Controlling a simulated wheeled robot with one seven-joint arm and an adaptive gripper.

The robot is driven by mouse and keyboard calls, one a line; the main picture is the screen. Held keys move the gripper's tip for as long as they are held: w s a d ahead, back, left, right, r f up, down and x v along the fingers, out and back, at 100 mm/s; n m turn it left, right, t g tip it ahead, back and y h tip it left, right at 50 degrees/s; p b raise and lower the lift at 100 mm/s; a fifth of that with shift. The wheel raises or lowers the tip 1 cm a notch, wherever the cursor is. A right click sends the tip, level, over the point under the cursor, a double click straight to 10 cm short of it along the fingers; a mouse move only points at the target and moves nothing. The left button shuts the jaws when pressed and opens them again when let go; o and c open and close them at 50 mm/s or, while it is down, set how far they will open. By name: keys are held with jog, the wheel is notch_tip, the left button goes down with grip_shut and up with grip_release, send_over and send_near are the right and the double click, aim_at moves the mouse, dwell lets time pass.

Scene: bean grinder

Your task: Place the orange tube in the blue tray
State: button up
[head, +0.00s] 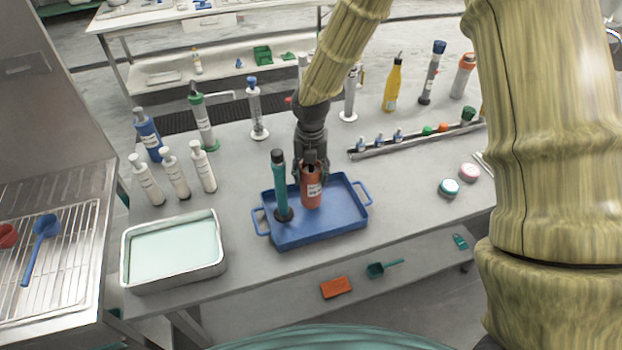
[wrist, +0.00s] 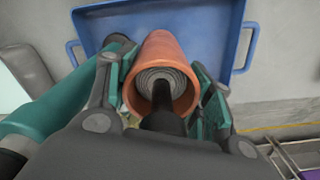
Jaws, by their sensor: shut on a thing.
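The orange tube (head: 311,190) is upright in the head view, with a white label on its side. It is over or in the blue tray (head: 345,222), right of the teal tube; whether its base touches the tray floor I cannot tell. My gripper (head: 311,168) is shut on the tube near its top, coming from above. In the wrist view the orange tube (wrist: 165,58) sits between the fingers (wrist: 163,88), its open ringed end toward the camera. The blue tray (wrist: 215,32) lies behind it, with handles at both ends.
A teal tube (head: 280,188) with a dark base stands in the tray's left part, close to my gripper. White bottles (head: 176,173) and a metal pan (head: 172,252) are to the left. A rail with small caps (head: 420,140) is at the right.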

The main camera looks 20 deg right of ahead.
jog(key=shift+f+p, duration=0.35)
jog(key=shift+f, duration=1.25)
jog(key=o, duration=1.4)
notch_tip(320, 180, up, 12)
jog(key=b, duration=0.2)
jog(key=shift+b, duration=0.4)
